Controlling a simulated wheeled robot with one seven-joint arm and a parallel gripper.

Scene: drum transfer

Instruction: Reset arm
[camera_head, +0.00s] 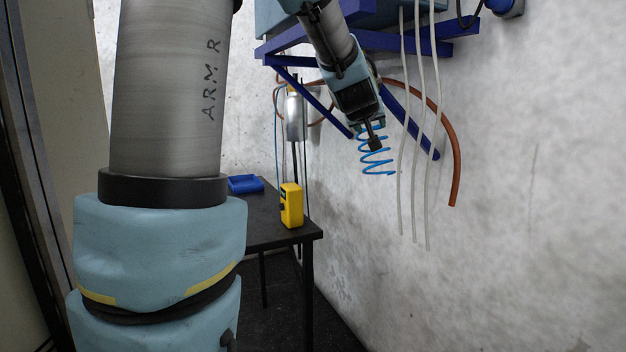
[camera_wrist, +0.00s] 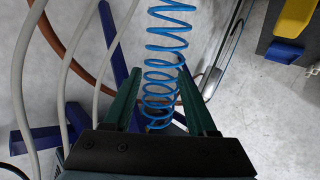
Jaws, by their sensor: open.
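My arm fills the left of the head view, with a grey link marked with lettering and a light blue joint. Its far end reaches to the upper middle, where my gripper (camera_head: 374,138) points down and toward the wall. In the wrist view my gripper (camera_wrist: 158,72) has its two dark green fingers apart, with no object clamped between them. A blue coiled hose (camera_head: 376,160) shows right by the gripper. In the wrist view the coil (camera_wrist: 168,45) appears between and beyond the fingers; I cannot tell whether it touches them.
A blue wall bracket (camera_head: 320,107), an orange-brown hose (camera_head: 453,160) and several pale hanging hoses (camera_head: 418,130) are close to the gripper. A dark table (camera_head: 270,225) below holds a yellow box (camera_head: 291,205) and a blue tray (camera_head: 245,184). The wall at right is bare.

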